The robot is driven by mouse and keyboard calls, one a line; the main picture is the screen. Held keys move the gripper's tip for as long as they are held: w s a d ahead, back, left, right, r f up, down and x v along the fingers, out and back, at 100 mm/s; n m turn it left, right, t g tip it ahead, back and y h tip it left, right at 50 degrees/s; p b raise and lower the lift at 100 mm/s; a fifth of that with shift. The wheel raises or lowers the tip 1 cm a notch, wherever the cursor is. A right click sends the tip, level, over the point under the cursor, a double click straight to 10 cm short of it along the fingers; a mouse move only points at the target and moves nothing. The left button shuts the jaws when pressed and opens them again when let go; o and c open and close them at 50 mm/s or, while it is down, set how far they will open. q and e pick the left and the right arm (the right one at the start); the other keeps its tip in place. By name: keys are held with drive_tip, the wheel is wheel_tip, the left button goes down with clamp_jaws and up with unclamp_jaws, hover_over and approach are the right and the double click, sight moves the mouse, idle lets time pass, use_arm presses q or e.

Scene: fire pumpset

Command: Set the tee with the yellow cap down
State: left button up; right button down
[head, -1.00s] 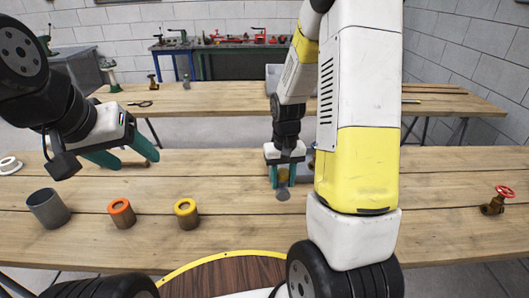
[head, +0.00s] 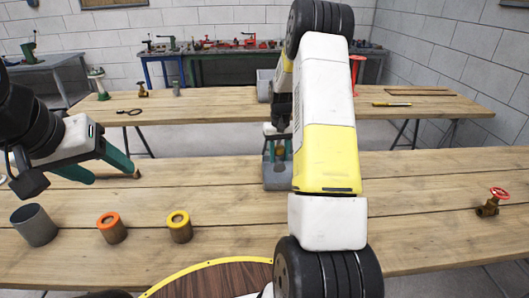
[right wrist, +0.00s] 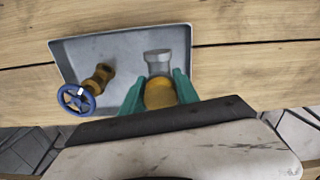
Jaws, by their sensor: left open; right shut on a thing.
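The tee with the yellow cap shows in the right wrist view as a grey fitting (right wrist: 158,62) with a yellow-brown round part (right wrist: 160,95). My right gripper (right wrist: 158,84) is shut on it, with a green finger on each side. It is over the right part of a grey tray (right wrist: 112,44); whether the tee touches the tray floor I cannot tell. In the head view, my right gripper (head: 278,148) is over the tray (head: 270,183), partly hidden by my arm. My left gripper (head: 113,176) is open and empty above the bench's left side.
A valve with a blue wheel (right wrist: 76,98) lies in the tray, left of the tee. On the near bench stand a grey cup (head: 35,226), an orange-topped cylinder (head: 111,229), a yellow-topped cylinder (head: 180,230) and a red-wheeled valve (head: 488,208). Bench between tray and red-wheeled valve is clear.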

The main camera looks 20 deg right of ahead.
sight(279, 160)
drive_tip(key=shift+w+d, duration=0.15)
drive_tip(key=shift+w, duration=0.4)
drive_tip(key=shift+w+f, duration=0.15)
drive_tip(key=shift+f, duration=1.6)
drive_tip(key=c, duration=0.9)
unclamp_jaws()
drive_tip(key=shift+f, duration=0.15)
